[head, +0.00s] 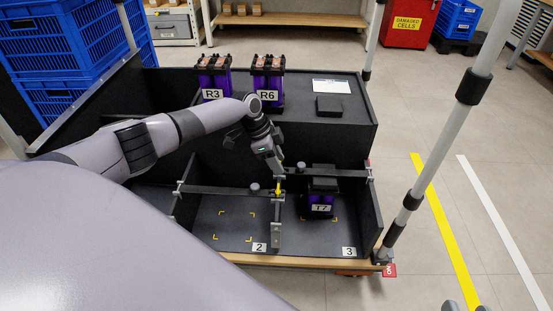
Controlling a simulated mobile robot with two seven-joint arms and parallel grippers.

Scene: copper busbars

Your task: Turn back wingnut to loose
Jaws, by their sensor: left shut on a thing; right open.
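My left gripper (278,176) reaches down over the divider between compartments 2 and 3. It is shut on the yellow wingnut (278,187), which shows just below the fingertips at the bar across the compartments. The fingers hide its upper part, so its turn angle cannot be told. A purple cell marked 17 or similar (320,204) stands in compartment 3, under a dark bar (345,172). Compartment 2 (232,222) has an empty floor with yellow corner marks.
Purple cells R3 (213,79) and R6 (268,80) stand on the rear shelf, beside a black block (329,105) and a white label. A grey post (440,140) rises at the right. Blue crates (60,45) stand at the left. The floor at the right is clear.

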